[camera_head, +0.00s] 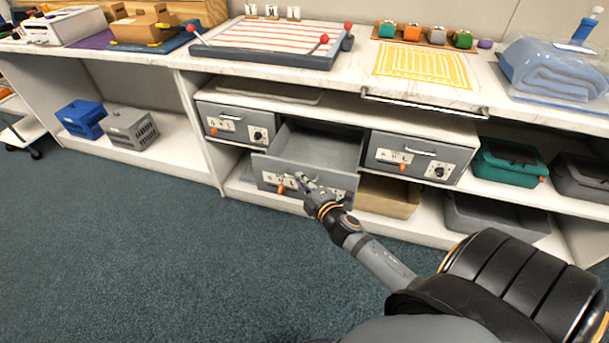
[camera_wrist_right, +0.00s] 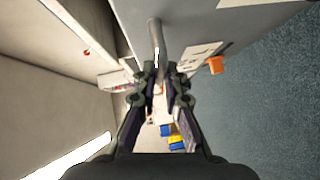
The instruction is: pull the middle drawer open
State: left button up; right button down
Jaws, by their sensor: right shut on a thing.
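The middle drawer (camera_head: 305,178) is grey and stands pulled out from the cabinet, with its empty inside showing in the head view. Its front also shows in the right wrist view (camera_wrist_right: 185,25). My right gripper (camera_head: 306,184) is at the drawer's front, shut on its handle. In the right wrist view the fingers (camera_wrist_right: 160,80) are around the bar handle (camera_wrist_right: 155,40). The handle is mostly hidden by the gripper in the head view. My left gripper is in neither view.
A closed left drawer (camera_head: 232,122) and right drawer (camera_head: 419,156) flank the middle one. The countertop (camera_head: 350,75) overhangs the drawers. The carpet (camera_head: 150,240) in front is clear.

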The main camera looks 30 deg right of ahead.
jog(key=shift+s+a, duration=0.3)
jog(key=shift+a, duration=0.05)
jog(key=c, duration=1.4)
grip_release()
jog(key=s, duration=0.4)
jog(key=s+r, duration=0.1)
jog(key=s, duration=0.7)
jog(key=shift+a+r, duration=0.4)
jog(key=shift+w, duration=0.1)
